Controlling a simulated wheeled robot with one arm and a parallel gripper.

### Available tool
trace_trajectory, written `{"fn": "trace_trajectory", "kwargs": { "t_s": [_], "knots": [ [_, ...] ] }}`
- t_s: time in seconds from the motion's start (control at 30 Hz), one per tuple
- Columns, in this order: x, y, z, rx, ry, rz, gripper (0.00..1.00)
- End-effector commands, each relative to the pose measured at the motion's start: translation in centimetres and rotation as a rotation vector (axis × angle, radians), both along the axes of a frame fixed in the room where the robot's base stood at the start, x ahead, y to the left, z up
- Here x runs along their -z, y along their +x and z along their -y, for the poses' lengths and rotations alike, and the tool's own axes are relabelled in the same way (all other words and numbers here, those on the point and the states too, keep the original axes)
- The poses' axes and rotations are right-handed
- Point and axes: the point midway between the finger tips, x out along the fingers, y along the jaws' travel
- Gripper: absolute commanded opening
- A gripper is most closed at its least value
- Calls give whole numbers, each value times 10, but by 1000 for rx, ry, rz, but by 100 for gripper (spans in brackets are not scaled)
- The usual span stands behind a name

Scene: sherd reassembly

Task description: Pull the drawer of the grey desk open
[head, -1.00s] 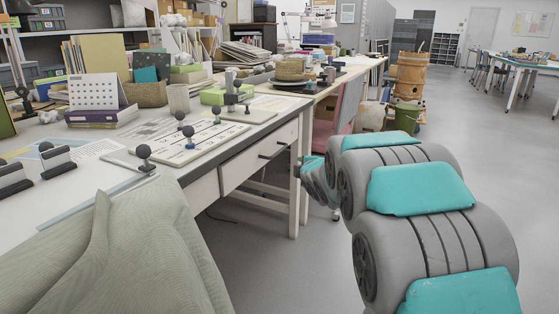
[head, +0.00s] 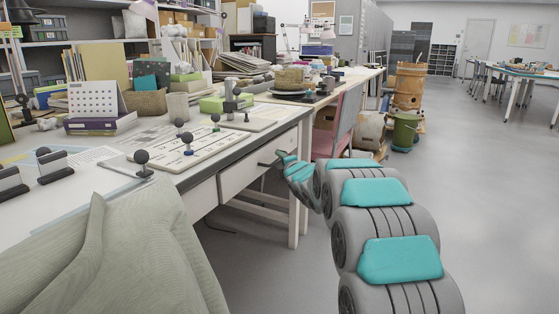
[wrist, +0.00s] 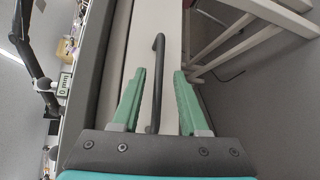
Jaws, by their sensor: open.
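The grey desk (head: 262,112) stands on the left with a white drawer (head: 238,176) under its top. The drawer front looks flush with the desk, though my arm hides part of it. A dark bar handle (head: 268,163) sits on the drawer front. My gripper (head: 285,158) is at the handle's right end in the head view. In the wrist view my gripper (wrist: 158,95) is open, with its green fingers on either side of the black handle (wrist: 157,85). A gap shows between the handle and each finger. The drawer front (wrist: 143,60) lies beyond the fingers.
A draped cloth (head: 115,250) covers the desk's near edge. Several boards and small knobbed tools lie on the top. A pink chair (head: 335,128), a green bucket (head: 405,130) and barrels stand beyond the desk. The floor (head: 490,200) to the right is clear.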

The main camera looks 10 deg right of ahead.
Motion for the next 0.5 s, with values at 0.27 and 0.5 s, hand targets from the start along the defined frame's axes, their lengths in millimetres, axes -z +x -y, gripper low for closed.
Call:
{"fn": "trace_trajectory", "kwargs": {
  "t_s": [0.27, 0.5],
  "knots": [
    [1, 18, -2, 2, 1, 0, 44],
    [1, 18, -2, 2, 1, 0, 41]
  ]
}}
